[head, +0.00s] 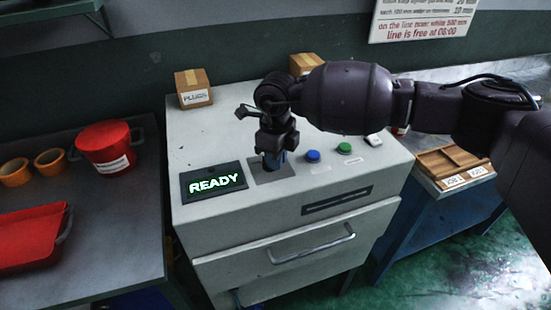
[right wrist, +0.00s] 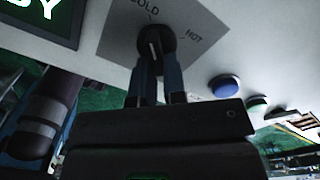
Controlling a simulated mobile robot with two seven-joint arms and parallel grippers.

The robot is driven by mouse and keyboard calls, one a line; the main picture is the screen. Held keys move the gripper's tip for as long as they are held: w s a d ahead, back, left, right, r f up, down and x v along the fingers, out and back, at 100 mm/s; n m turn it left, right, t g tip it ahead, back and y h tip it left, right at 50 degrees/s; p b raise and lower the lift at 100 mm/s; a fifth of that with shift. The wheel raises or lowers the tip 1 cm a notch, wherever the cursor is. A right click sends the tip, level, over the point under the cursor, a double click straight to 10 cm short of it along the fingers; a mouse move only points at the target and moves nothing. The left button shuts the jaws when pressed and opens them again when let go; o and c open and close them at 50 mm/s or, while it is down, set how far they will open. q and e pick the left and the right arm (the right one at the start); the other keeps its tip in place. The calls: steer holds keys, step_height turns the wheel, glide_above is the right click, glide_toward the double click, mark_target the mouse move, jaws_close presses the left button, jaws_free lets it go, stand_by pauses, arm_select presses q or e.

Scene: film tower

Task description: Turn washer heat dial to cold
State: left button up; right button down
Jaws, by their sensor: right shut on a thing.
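The washer (head: 330,215) is a pale cabinet with a lit READY display (head: 214,182) on its sloped top. The heat dial (right wrist: 156,40) is a dark round knob with a pale mark, on a grey plate (right wrist: 188,28) lettered COLD at upper left and HOT at right. The mark's exact setting is hard to read. My right gripper (head: 271,162) points down at this plate and hides the dial in the head view. In the right wrist view its blue fingers (right wrist: 160,68) are shut on the dial. My left gripper is not in view.
A blue button (head: 313,156) and a green button (head: 344,148) sit right of the dial. Small boxes (head: 193,88) stand at the washer's back. A red pot (head: 106,147) and red tray (head: 32,238) are on the left table. A drawer handle (head: 312,246) juts from the front.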

steer(key=shift+n, duration=0.3)
steer(key=c, duration=1.2)
jaws_free()
step_height(320, 180, up, 11)
steer(key=shift+f, duration=0.1)
